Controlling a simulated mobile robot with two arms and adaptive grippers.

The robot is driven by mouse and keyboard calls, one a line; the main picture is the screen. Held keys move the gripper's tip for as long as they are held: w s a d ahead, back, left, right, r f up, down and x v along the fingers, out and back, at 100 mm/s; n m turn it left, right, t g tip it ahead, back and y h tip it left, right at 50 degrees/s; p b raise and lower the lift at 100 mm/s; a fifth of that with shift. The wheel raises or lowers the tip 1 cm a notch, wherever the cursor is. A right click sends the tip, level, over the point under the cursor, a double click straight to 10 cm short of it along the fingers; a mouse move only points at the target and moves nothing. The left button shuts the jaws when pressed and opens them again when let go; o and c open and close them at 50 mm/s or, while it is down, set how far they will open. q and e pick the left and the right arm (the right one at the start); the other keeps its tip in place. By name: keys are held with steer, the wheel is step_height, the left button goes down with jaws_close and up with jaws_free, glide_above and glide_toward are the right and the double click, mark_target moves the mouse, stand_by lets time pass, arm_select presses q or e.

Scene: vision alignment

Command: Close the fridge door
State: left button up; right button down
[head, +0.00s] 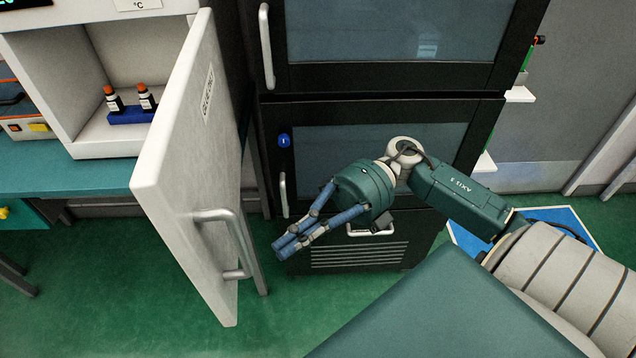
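The white fridge (60,68) stands at the left on a teal bench. Its white door (185,180) is swung wide open towards me, so I look into the lit interior. A grey bar handle (235,245) is on the door's outer face, which is turned to the right. My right gripper (285,245) is to the right of the door and handle, apart from both. Its blue fingers point down and left, with the tips together and nothing seen between them. My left gripper is not in view.
Two orange-capped bottles (147,98) stand in a blue rack (131,116) inside the fridge. A black cabinet with glass doors (390,50) stands behind my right gripper. Green floor (120,285) is clear below the door. An orange-and-grey device (22,124) is left of the fridge.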

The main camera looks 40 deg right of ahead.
steer(key=shift+w+a+p, duration=0.4)
steer(key=shift+w+a, duration=0.7)
steer(key=shift+w, duration=0.1)
